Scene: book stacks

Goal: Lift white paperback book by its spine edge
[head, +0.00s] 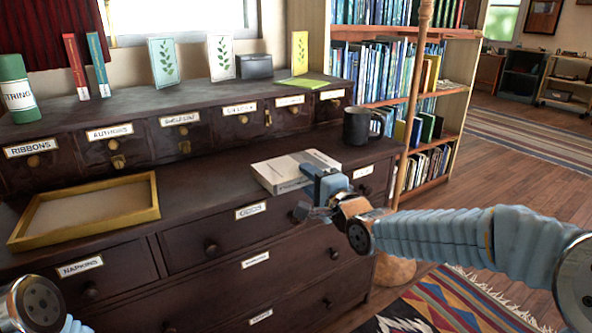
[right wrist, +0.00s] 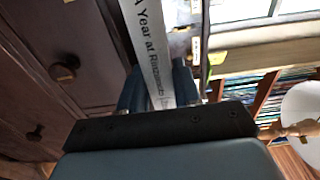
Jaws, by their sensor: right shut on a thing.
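The white paperback book (head: 287,172) lies flat at the front right of the dark cabinet's counter (head: 215,195). In the right wrist view its pale spine (right wrist: 150,45) with black lettering runs between my blue fingers. My right gripper (head: 322,188) is at the book's front right corner and is shut on its spine edge. It also shows in the right wrist view (right wrist: 160,88). The fingers hide the near end of the book. I cannot tell whether the book touches the counter or is slightly raised. Only part of my left arm shows at lower left; its gripper is out of view.
A black mug (head: 357,126) stands just behind and right of the book. A yellow-rimmed tray (head: 140,215) lies on the counter at left. A row of small labelled drawers (head: 180,132) rises behind. A wooden pole (head: 415,100) and bookshelf (head: 440,140) are at right.

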